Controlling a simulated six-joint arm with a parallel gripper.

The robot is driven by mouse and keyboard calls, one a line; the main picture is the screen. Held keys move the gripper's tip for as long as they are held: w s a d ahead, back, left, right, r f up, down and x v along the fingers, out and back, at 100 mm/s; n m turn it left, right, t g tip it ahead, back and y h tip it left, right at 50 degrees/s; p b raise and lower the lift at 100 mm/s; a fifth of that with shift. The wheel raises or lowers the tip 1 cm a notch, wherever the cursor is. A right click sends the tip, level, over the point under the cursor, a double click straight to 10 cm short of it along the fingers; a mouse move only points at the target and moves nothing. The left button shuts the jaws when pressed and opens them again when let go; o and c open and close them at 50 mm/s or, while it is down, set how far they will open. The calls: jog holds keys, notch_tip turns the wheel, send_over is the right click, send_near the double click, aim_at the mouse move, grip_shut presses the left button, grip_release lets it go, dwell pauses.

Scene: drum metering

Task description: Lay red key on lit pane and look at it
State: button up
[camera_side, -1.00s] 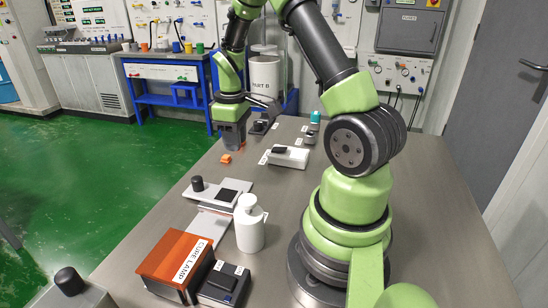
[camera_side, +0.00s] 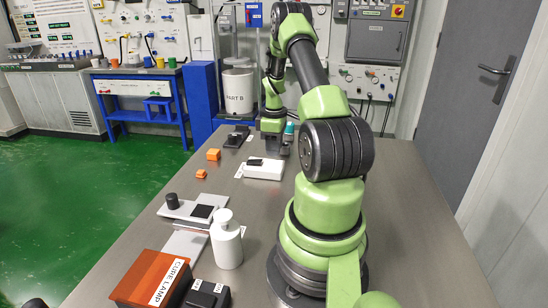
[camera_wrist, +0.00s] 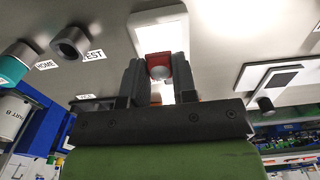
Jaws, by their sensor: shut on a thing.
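My gripper (camera_wrist: 158,80) is shut on a small red piece with a round grey face, the red key (camera_wrist: 152,60), in the wrist view. In the side view my gripper (camera_side: 274,146) is at the far part of the table, just behind the white box (camera_side: 264,171) with a black part on top. The key is too small to make out there. A bright white panel (camera_wrist: 158,24) shows beyond the key in the wrist view. A plate with a dark-framed pane (camera_wrist: 282,79) and black knob lies to the right.
Two orange pieces (camera_side: 213,154) (camera_side: 201,174) lie left of the white box. A white bottle (camera_side: 226,240) and orange cure lamp box (camera_side: 150,279) stand nearer. The table's right side is clear beyond my base.

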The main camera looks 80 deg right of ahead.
aim_at(274, 165)
jog(key=shift+f, duration=1.75)
jog(key=o, duration=0.9)
jog(key=shift+f, duration=0.15)
